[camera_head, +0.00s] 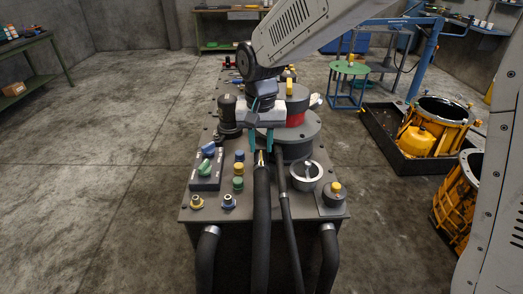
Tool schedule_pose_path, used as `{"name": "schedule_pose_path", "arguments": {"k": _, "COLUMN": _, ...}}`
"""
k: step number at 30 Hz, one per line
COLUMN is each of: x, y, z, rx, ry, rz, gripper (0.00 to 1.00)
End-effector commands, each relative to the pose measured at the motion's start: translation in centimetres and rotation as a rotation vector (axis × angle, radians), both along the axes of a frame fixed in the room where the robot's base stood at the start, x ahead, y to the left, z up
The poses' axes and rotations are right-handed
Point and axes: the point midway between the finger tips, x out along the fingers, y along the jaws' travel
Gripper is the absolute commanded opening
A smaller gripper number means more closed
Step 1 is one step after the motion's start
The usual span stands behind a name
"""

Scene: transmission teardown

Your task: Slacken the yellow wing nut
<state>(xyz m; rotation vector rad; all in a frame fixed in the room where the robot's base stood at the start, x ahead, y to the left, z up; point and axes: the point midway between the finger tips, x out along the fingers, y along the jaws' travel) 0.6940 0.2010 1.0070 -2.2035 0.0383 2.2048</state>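My gripper (261,149) points down over the middle of the grey machine top, its two teal fingers apart. A small yellow piece (261,158) shows just below and between the fingertips, at the upper end of a thick black hose. It may be the yellow wing nut, but it is too small to be sure of its shape. I cannot tell whether the fingers touch it. Other yellow parts on the machine are a knob (336,187) at the right and a ringed fitting (197,202) at the front left.
Black hoses (262,220) run off the machine's front edge. A lever block (207,168), coloured buttons (238,169), a round gauge-like part (306,175) and a grey cylinder with a red band (295,119) stand close around my gripper. The floor at left is clear.

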Motion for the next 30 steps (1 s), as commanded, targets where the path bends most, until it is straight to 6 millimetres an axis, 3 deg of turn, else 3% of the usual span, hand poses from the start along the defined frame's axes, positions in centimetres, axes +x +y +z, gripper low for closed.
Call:
{"name": "schedule_pose_path", "arguments": {"k": 6, "x": 0.0, "y": 0.0, "z": -2.4, "rx": 0.000, "ry": 0.000, "rz": 0.000, "gripper": 0.27}}
{"name": "schedule_pose_path", "arguments": {"k": 16, "x": 0.0, "y": 0.0, "z": -2.8, "rx": 0.000, "ry": 0.000, "rz": 0.000, "gripper": 0.27}}
{"name": "schedule_pose_path", "arguments": {"k": 19, "x": 0.0, "y": 0.0, "z": -2.8, "rx": 0.000, "ry": 0.000, "rz": 0.000, "gripper": 0.00}}
{"name": "schedule_pose_path", "arguments": {"k": 30, "x": 0.0, "y": 0.0, "z": -2.8, "rx": 0.000, "ry": 0.000, "rz": 0.021, "gripper": 0.00}}
